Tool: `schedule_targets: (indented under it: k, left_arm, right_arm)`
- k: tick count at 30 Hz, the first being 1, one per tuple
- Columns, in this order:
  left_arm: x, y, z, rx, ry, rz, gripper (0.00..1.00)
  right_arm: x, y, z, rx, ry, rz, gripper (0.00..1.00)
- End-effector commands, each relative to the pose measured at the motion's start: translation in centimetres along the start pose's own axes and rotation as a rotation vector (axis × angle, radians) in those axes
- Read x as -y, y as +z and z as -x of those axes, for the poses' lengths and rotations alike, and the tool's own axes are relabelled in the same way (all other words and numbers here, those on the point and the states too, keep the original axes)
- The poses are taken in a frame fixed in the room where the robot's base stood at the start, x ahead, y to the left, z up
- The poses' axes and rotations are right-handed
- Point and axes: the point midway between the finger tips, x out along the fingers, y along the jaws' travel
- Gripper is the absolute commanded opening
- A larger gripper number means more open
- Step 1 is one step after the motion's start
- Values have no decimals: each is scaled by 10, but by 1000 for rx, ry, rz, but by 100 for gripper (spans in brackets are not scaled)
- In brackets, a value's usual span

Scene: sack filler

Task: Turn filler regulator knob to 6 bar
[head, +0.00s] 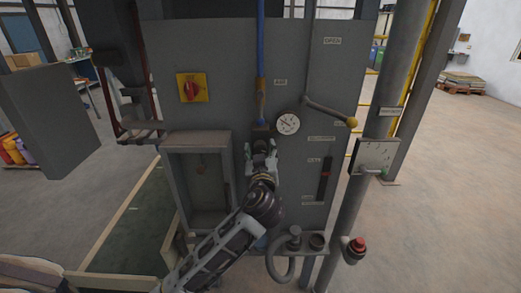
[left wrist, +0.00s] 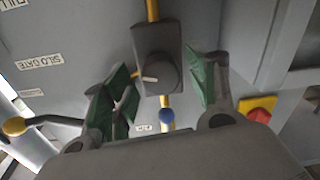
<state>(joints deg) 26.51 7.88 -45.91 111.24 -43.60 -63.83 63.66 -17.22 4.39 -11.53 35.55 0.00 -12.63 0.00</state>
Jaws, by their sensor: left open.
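The regulator knob (left wrist: 158,72) is a dark round knob with a pale pointer mark on a grey block, seen in the left wrist view. My left gripper (left wrist: 158,88) is open, with one green-padded finger on each side of the knob and visible gaps between. In the head view, my left gripper (head: 262,157) is in front of the grey panel, below the blue air pipe, and hides the knob. The round white pressure gauge (head: 288,123) is just right of it; its reading is too small to tell. My right gripper is not in view.
A lever with a yellow ball end (head: 351,122) sticks out right of the gauge. A red switch on a yellow plate (head: 192,88) is at the upper left. A post with a small box (head: 374,155) and a red button (head: 356,246) stands at the right.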

Motion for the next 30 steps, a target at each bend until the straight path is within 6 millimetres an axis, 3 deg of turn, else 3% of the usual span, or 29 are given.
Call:
schedule_targets:
  k: [12,23,30]
  left_arm:
    - [0,0,-4,0,-1,-1,57]
    - [0,0,-4,0,-1,-1,12]
    - [0,0,-4,0,-1,-9,12]
  right_arm:
    - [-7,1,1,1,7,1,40]
    - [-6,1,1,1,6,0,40]
    - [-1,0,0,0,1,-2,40]
